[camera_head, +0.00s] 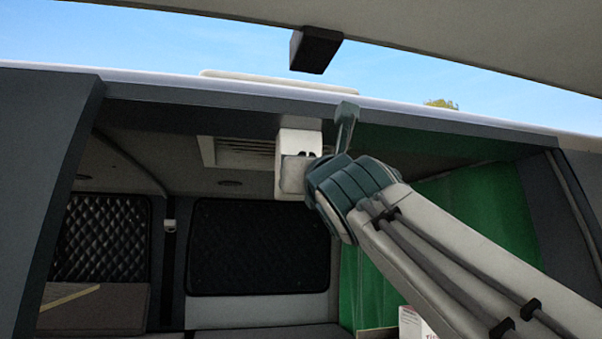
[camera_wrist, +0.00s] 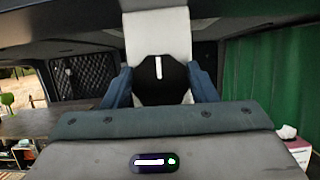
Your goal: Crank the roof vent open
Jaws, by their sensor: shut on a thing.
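A louvred roof vent (camera_head: 240,152) is set in the van ceiling. A low white lid (camera_head: 275,82) lies on the roof outside, nearly flat. A white housing (camera_head: 300,140) hangs beside the vent. In the wrist view, a black knob (camera_wrist: 175,78) with a white mark, pointing about straight up, sits in front of the white housing (camera_wrist: 157,30). My gripper (camera_wrist: 162,88) is shut on the knob, one blue finger on each side. In the head view my arm reaches in from the lower right, and its wrist hides most of the grip.
A green curtain (camera_head: 480,215) hangs to the right, behind my arm. The roof edge (camera_head: 420,110) runs just above my wrist. A black block (camera_head: 314,50) hangs from the raised tailgate. Quilted dark window panels (camera_head: 258,245) line the back. Below the housing is open space.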

